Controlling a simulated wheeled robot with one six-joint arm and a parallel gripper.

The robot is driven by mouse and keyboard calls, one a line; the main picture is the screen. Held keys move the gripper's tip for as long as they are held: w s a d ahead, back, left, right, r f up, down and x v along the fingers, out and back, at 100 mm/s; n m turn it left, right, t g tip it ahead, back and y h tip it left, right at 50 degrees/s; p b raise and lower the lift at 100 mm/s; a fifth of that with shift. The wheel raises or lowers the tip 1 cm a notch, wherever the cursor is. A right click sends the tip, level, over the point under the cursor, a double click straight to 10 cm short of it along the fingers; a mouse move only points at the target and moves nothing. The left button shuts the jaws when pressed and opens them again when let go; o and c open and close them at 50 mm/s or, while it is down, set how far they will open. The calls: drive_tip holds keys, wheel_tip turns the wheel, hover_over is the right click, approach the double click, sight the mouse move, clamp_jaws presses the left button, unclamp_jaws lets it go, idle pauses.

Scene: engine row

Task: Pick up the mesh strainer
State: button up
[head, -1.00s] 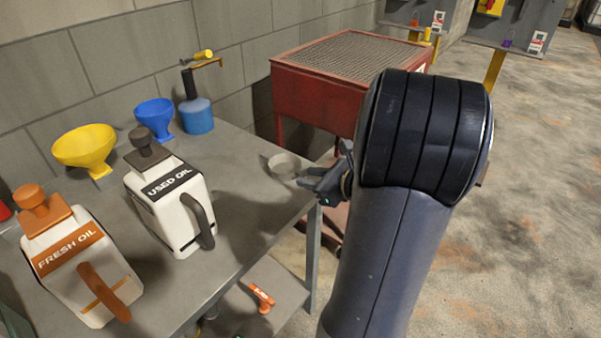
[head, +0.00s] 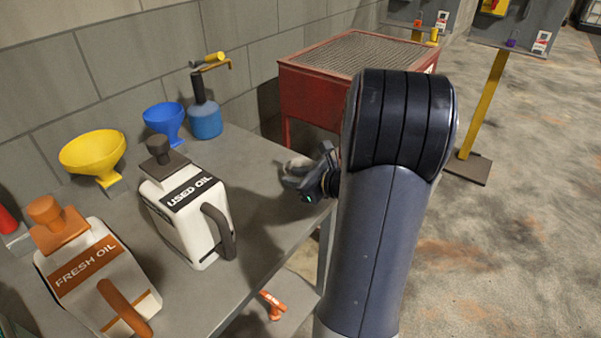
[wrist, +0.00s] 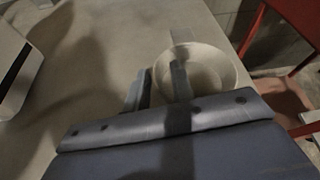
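The mesh strainer is a small pale round bowl. In the head view the strainer (head: 297,163) sits at the right end of the grey bench, partly hidden by my gripper (head: 290,177). In the wrist view the strainer (wrist: 208,70) is just beyond my gripper (wrist: 161,82), with a short tab at its far rim. The two fingers are apart. The right finger overlaps the strainer's left side and the left finger is outside it. I cannot tell whether either finger touches the rim.
On the bench (head: 255,235) stand a used oil jug (head: 186,218), a fresh oil jug (head: 95,275), a yellow funnel (head: 93,150), a blue funnel (head: 165,120) and a blue pump bottle (head: 205,120). A red cart (head: 310,95) stands behind the bench.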

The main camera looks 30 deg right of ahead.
clamp_jaws()
idle(0.5)
